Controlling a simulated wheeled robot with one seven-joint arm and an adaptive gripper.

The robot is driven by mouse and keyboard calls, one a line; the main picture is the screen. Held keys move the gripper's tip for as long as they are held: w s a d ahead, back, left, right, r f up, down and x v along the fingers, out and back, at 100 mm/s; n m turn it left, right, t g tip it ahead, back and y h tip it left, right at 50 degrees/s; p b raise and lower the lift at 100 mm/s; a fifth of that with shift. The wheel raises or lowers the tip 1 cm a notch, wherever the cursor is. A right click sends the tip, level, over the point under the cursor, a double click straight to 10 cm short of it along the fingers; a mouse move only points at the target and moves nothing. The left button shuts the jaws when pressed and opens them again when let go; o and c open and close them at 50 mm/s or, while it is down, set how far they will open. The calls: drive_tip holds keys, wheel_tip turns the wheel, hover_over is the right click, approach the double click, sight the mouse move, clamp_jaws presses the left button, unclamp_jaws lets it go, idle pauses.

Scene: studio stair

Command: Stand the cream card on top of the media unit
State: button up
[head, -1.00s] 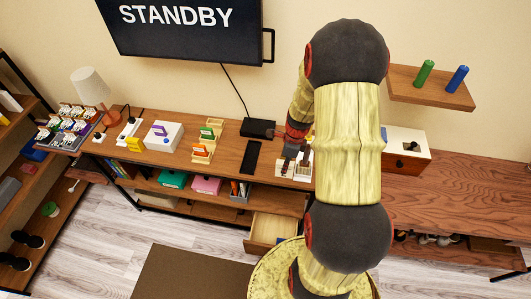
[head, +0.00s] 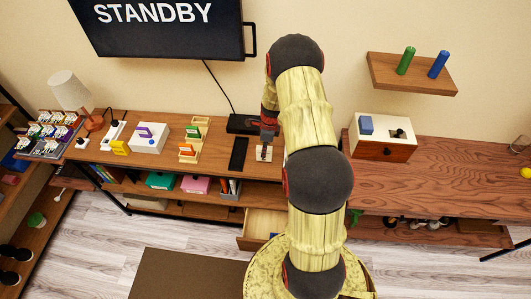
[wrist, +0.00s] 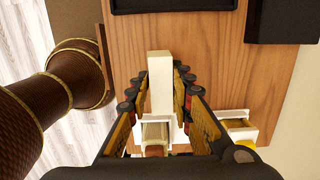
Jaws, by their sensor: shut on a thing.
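My gripper (head: 265,149) is low over the top of the media unit (head: 217,153), right of a flat black slab (head: 238,154). In the wrist view its fingers (wrist: 163,88) are shut on the cream card (wrist: 160,66), which shows as a narrow pale bar between the fingertips. In the head view a small pale shape (head: 264,156) shows at the fingertips, partly covered by them. I cannot tell whether the card touches the wood. The card's lower end in the wrist view is hidden among the fingers and a pale object behind.
A black box (head: 243,124) stands behind, near the wall. Colored card stands (head: 193,143) and a white box (head: 149,138) are to the left. An open drawer (head: 264,224) juts out below. Bare wood lies around the fingertips.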

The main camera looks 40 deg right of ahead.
drive_tip(key=shift+s+f, duration=0.1)
drive_tip(key=shift+f, duration=0.95)
drive_tip(key=shift+f, duration=0.2)
drive_tip(key=o, duration=1)
drive_tip(key=shift+o, duration=0.2)
drive_tip(key=shift+r, duration=0.1)
